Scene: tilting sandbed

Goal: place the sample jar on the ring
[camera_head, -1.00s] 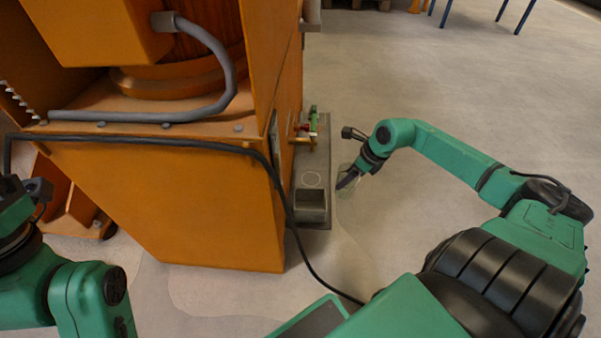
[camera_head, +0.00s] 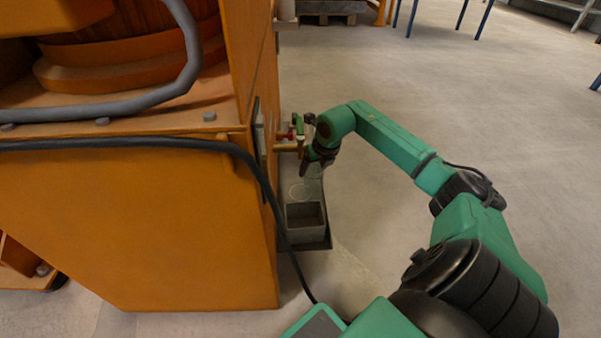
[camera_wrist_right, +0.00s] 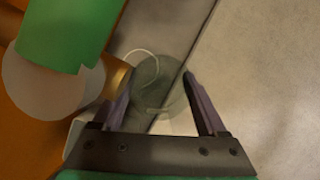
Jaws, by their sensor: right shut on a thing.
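The sample jar (camera_wrist_right: 158,88) is clear with a greenish tint and sits between the two fingers of my right gripper (camera_wrist_right: 160,108), which is shut on it. In the head view the right gripper (camera_head: 306,170) is over the narrow grey ledge (camera_head: 318,238) beside the orange machine, and the jar is hard to make out. The white ring (camera_head: 301,191) is a thin circle on that ledge, just below the gripper in the picture. In the wrist view part of the ring (camera_wrist_right: 143,52) shows as an arc beyond the jar, which overlaps it. Contact between jar and ledge cannot be told. My left gripper is out of view.
A green-handled valve (camera_head: 299,125) and a brass pipe (camera_head: 288,147) are close behind the gripper. The orange machine (camera_head: 150,220) borders the ledge on the left, with a black cable hanging down. Open floor lies right.

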